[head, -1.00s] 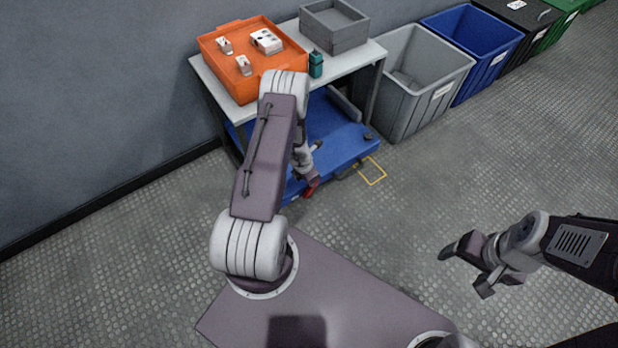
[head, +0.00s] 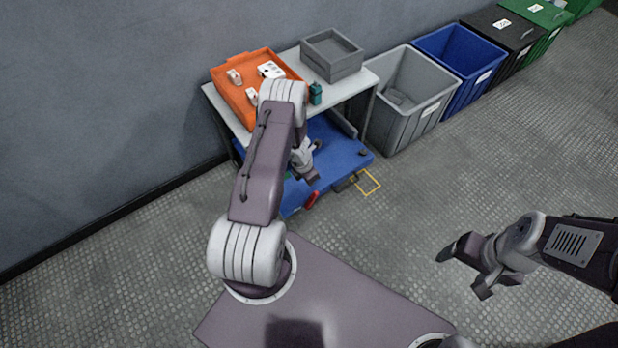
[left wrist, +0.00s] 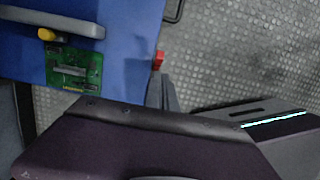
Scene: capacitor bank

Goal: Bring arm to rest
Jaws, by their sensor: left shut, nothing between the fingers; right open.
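My left arm reaches out toward the workbench, its upper links hiding part of the orange tray (head: 236,97). My left gripper (head: 314,181) hangs low in front of the blue platform (head: 340,158) under the bench. It is shut and empty. In the left wrist view its dark fingers (left wrist: 162,92) point toward a small red part (left wrist: 158,60) at the platform's edge; I cannot tell whether they touch. My right gripper (head: 463,270) is open and empty, held over bare floor at the right.
The orange tray holds several small white parts. A grey bin (head: 333,62) and a teal object (head: 315,93) share the white bench top. A green circuit board (left wrist: 75,66) lies on the blue platform. Grey (head: 400,115) and blue (head: 462,65) crates stand to the right.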

